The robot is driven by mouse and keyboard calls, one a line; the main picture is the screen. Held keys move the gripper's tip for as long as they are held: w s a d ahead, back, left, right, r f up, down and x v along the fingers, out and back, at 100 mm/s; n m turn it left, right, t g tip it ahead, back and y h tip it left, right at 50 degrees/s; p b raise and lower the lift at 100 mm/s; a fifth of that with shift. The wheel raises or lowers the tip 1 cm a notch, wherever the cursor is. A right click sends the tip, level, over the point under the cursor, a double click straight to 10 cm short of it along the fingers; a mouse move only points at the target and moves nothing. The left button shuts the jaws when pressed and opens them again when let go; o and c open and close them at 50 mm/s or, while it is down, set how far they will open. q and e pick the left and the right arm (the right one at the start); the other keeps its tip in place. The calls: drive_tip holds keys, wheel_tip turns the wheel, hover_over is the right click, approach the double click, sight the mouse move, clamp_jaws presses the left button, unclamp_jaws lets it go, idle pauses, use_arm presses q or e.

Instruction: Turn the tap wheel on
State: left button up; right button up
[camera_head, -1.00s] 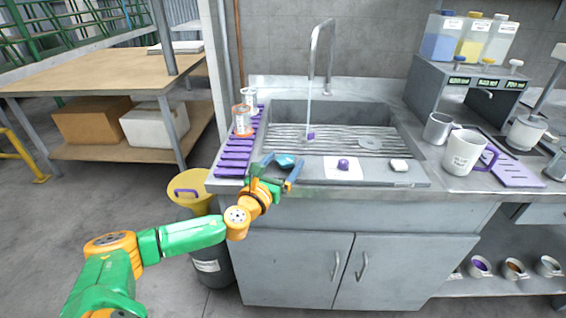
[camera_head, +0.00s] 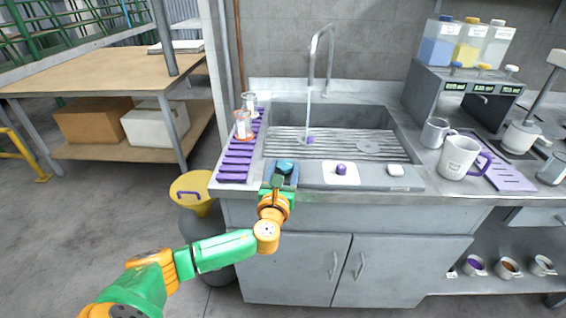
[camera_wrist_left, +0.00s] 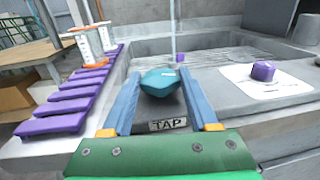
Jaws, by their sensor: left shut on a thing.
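The teal tap wheel (camera_head: 285,167) sits on the front ledge of the sink, left of centre. It also shows in the left wrist view (camera_wrist_left: 161,82), above a label reading TAP (camera_wrist_left: 167,124). My left gripper (camera_head: 284,174) comes from the front, with one blue finger on each side of the wheel, and is shut on it. In the left wrist view my gripper (camera_wrist_left: 160,95) has its fingers along the wheel's sides. The curved faucet (camera_head: 330,55) stands behind the basin, with a thin pale stream (camera_head: 309,112) below its spout. My right gripper is not in view.
A purple rack (camera_head: 238,158) with two clear containers (camera_head: 243,125) lies left of the basin. Mugs (camera_head: 459,158) stand further right.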

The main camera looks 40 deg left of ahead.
use_arm(q)
drive_tip(key=n+g+y, duration=0.1)
drive_tip(key=n+y, duration=0.1)
drive_tip(key=y, duration=0.1)
drive_tip(key=shift+w+d+g, duration=0.15)
drive_tip(key=shift+d+g, duration=0.05)
drive_tip(key=shift+g, duration=0.2)
drive_tip(key=shift+w+d+n+g+y, duration=0.1)
drive_tip(key=shift+n+g+y, duration=0.9)
drive_tip(key=shift+n+y, duration=0.15)
drive_tip(key=shift+g+y, duration=0.25)
drive_tip(key=shift+g, duration=0.05)
drive_tip(key=o, duration=1.4)
drive_tip(key=shift+c, duration=0.2)
drive_tip(key=v, duration=0.7)
